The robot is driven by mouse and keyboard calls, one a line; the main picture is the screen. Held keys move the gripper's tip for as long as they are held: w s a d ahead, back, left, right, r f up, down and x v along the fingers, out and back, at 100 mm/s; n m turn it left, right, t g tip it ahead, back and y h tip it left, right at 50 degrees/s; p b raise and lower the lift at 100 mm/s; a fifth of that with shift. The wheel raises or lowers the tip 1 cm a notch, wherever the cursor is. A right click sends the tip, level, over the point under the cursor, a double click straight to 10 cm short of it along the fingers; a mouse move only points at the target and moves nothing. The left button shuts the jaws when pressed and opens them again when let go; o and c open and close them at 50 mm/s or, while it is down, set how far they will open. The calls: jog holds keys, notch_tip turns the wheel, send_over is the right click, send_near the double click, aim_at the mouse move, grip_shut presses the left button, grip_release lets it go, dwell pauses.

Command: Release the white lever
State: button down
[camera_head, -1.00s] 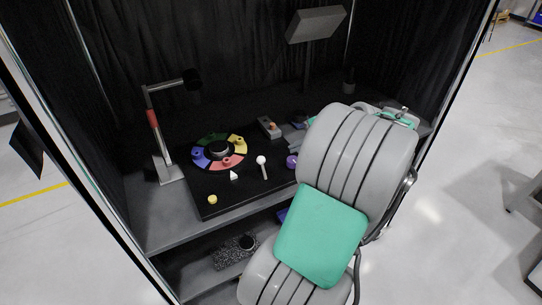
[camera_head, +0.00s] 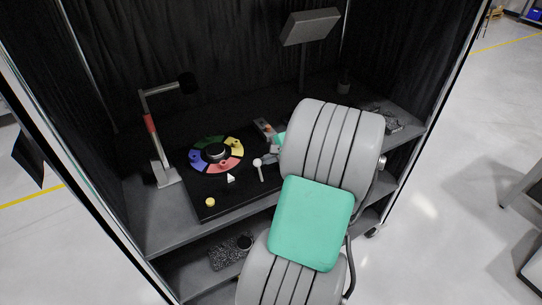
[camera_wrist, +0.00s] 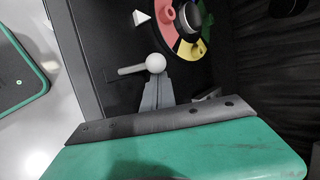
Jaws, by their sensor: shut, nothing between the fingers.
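The white lever (camera_head: 258,163) stands on the black panel, its round white knob at the top of a pale stem. It also shows in the wrist view (camera_wrist: 155,63), with the stem running left from the knob. My gripper (camera_wrist: 157,80) is shut with nothing between its fingers, and its grey fingertips are right at the knob. I cannot tell whether they touch it. In the head view my gripper (camera_head: 270,159) is just right of the knob, partly hidden behind my arm.
A coloured ring with a black dial (camera_head: 216,152) is left of the lever. A white triangle (camera_head: 231,178) and a yellow button (camera_head: 210,202) lie nearer the front. A lamp-like stand (camera_head: 156,150) rises at the left. Dark curtains enclose the back.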

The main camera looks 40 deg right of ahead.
jog(key=shift+s+a+r+t+b, duration=0.15)
jog(key=shift+s+t+b, duration=0.3)
jog(key=shift+t+b, duration=0.3)
dwell(0.4)
jog(key=shift+s+a+t, duration=0.15)
jog(key=shift+s+t, duration=0.3)
jog(key=shift+t, duration=0.2)
jog(key=shift+s+a+r, duration=0.15)
jog(key=shift+s+r, duration=0.1)
jog(key=shift+s, duration=0.15)
jog(key=shift+s+a+h+p, duration=0.1)
jog(key=shift+s+h+p, duration=0.25)
jog(key=shift+s, duration=0.3)
jog(key=shift+s+a+f+n+p, duration=0.15)
jog(key=shift+s+a+f+p, duration=0.1)
jog(key=shift+s, duration=0.2)
jog(key=shift+s+a+f+n+p, duration=0.1)
jog(key=shift+s+f+n+p, duration=0.1)
jog(key=shift+s, duration=0.2)
jog(key=shift+w, duration=0.1)
jog(key=shift+w+d+f, duration=0.25)
jog(key=shift+w+f, duration=0.05)
jog(key=shift+w, duration=0.35)
jog(key=shift+d, duration=0.15)
